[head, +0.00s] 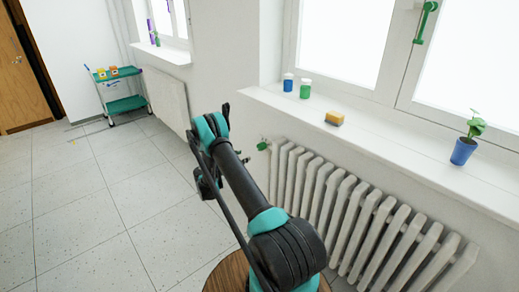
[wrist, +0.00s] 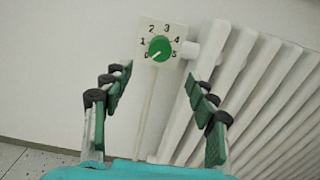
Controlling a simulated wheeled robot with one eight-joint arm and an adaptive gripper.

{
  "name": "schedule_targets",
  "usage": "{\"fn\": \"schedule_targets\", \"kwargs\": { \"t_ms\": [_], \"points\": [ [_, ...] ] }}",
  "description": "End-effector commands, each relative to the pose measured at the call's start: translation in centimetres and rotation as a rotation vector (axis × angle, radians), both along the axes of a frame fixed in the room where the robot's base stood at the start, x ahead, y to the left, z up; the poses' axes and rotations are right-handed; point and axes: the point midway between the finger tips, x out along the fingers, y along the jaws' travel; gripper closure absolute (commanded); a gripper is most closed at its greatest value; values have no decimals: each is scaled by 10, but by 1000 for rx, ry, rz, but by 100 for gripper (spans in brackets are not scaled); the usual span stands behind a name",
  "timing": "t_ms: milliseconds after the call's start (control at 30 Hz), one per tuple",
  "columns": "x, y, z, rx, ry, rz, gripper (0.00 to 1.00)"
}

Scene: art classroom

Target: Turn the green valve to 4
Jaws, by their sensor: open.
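The green valve (wrist: 159,48) is a round green knob on a square white plate numbered 0 to 5, near the top of the wrist view. Its white mark appears to point to the lower left, near 0. The number 4 is at the knob's upper right. In the head view the green valve (head: 262,145) shows small at the radiator's left end. My gripper (wrist: 159,76) is open and empty, one finger low on each side of the plate, with the knob between and beyond the fingertips. The fingers look apart from the knob. My arm partly hides the gripper in the head view.
A white ribbed radiator (head: 360,215) adjoins the valve on its right. Above it, a windowsill (head: 400,150) holds a blue jar (head: 288,84), a green jar (head: 305,90), a sponge (head: 334,118) and a potted plant (head: 463,150). A cart (head: 125,104) stands far left; the floor is clear.

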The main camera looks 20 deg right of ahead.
Motion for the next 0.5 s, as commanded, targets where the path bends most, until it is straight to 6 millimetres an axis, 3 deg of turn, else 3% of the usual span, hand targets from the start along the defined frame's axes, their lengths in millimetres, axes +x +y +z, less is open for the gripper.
{"fn": "schedule_targets", "kwargs": {
  "t_ms": [500],
  "points": [
    [34,-96,0,1,-1,-3,42]
  ]
}}
